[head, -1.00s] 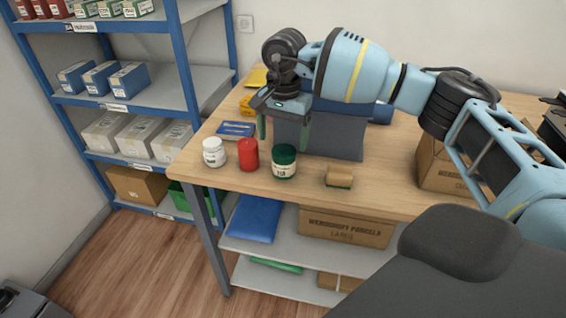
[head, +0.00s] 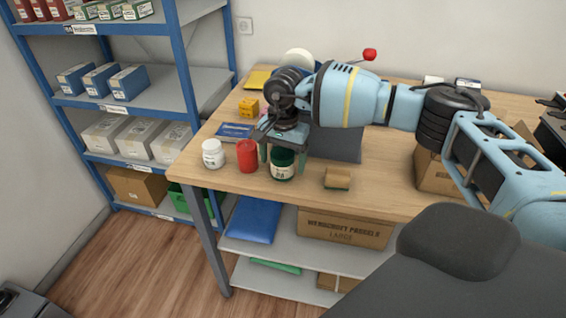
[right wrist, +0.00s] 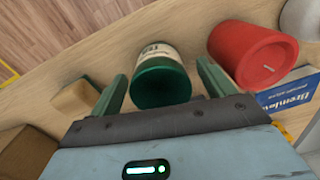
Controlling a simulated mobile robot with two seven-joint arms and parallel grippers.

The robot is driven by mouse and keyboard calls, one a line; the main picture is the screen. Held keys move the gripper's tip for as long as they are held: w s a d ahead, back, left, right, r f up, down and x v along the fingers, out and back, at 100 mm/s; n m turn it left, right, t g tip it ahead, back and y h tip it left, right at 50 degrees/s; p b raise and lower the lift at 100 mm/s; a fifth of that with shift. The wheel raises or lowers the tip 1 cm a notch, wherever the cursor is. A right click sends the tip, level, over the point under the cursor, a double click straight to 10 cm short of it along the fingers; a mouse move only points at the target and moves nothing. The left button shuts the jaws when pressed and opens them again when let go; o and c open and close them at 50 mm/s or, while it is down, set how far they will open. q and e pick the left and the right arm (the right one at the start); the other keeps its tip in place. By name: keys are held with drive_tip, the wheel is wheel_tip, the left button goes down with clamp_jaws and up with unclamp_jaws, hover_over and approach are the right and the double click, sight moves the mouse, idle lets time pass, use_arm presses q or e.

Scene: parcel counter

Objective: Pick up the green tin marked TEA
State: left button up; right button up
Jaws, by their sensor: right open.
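The green tin (head: 283,164) with a white label stands upright near the front edge of the counter, to the right of a red cylinder (head: 247,156). My right gripper (head: 284,154) is just above and behind the tin, pointing down, with its fingers apart. In the right wrist view the tin (right wrist: 160,75) lies between the two open fingers (right wrist: 160,90), its dark green lid toward the camera and part of the label lettering visible. I see no grip on it. My left gripper is not in view.
A white jar (head: 213,154) stands left of the red cylinder. A brown-and-green block (head: 337,178) lies right of the tin. A grey bin (head: 336,144) stands behind the gripper.

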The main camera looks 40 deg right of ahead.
drive_tip(key=shift+f, duration=0.35)
drive_tip(key=shift+c, duration=0.3)
